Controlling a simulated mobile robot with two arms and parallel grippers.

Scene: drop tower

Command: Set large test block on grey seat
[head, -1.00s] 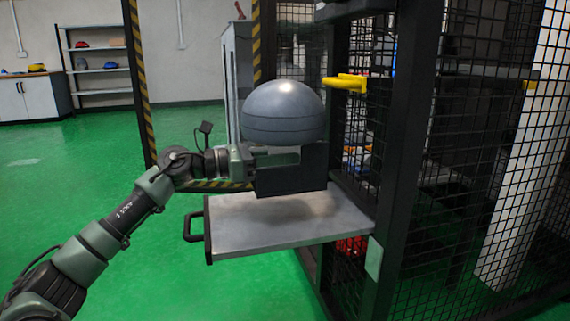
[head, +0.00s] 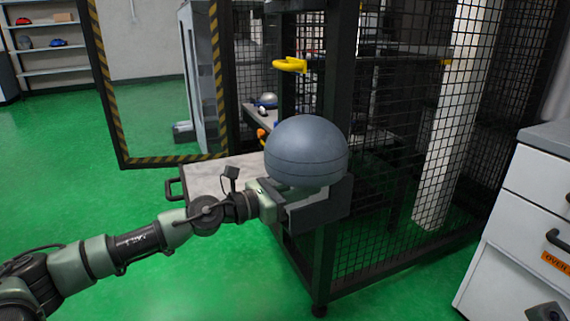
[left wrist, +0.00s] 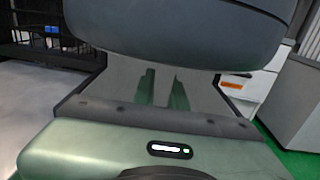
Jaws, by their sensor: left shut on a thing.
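The large test block (head: 306,150) has a smooth blue-grey dome on top and a dark angular base. My left gripper (head: 283,204) is shut on it at the base, from the left. The block hangs upright in the air in front of a dark tower post, to the right of the light grey sliding tray. In the left wrist view the dome (left wrist: 190,30) fills the top, with my left gripper (left wrist: 162,90) below it. I cannot make out a grey seat for certain.
The sliding tray (head: 205,178) has a black handle at its left. The mesh-walled tower (head: 390,130) stands behind the block, with a yellow hook (head: 290,65) above. A striped door frame (head: 108,90) stands open at left. A white drawer cabinet (head: 525,220) is at right. Green floor is free in front.

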